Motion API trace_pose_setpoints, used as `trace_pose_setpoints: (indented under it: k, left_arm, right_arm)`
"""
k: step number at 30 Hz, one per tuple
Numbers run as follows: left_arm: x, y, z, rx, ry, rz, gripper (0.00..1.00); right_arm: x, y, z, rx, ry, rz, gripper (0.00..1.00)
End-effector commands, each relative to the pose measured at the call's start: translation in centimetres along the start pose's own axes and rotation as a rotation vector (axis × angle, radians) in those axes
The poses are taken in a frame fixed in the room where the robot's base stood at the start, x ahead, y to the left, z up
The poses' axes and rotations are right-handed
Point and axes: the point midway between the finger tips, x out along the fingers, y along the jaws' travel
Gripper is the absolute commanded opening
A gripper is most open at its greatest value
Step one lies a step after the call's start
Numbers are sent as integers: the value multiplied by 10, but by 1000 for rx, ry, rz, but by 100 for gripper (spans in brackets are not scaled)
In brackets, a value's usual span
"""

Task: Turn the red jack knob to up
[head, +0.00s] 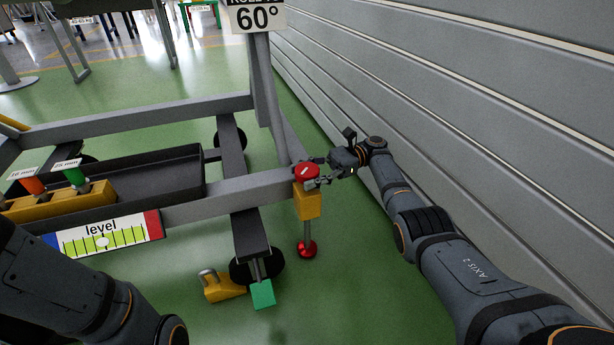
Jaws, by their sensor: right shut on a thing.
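The red jack knob (306,171) sits on top of a yellow jack body (308,203) at the right front corner of the grey cart frame. A light mark shows on the knob's top. Below it a rod runs down to a red foot (307,249) at the green floor. My right gripper (318,172) reaches in from the right and is shut on the red knob, with its fingers at the knob's right side. My left arm shows at the lower left, but its gripper is out of view.
A level gauge (103,236) is on the cart's front beam. A yellow block (60,205) with orange and green handles stands at left. A green pedal (263,294) and a yellow chock (223,287) are low in front. A grey panelled wall (480,110) runs close along the right.

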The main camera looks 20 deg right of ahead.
Motion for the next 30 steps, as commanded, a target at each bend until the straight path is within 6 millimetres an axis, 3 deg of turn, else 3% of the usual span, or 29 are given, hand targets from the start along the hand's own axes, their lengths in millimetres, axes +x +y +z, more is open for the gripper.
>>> trace_pose_setpoints:
  k: [6,7,12,23,26,30]
  left_arm:
    - [0,0,0,0,0,0,40]
    - [0,0,0,0,0,0,40]
    - [0,0,0,0,0,0,40]
    - [-1,0,2,0,-6,2,40]
    - [0,0,2,0,-5,1,40]
    - [0,0,1,0,-3,1,40]
  right_arm:
    - [0,0,-1,5,0,1,25]
    - [0,0,-1,5,0,1,57]
    - [0,0,-1,3,-1,1,80]
    - [0,0,3,0,0,0,80]
    - [0,0,17,-3,1,0,80]
    - [0,0,49,-3,2,1,80]
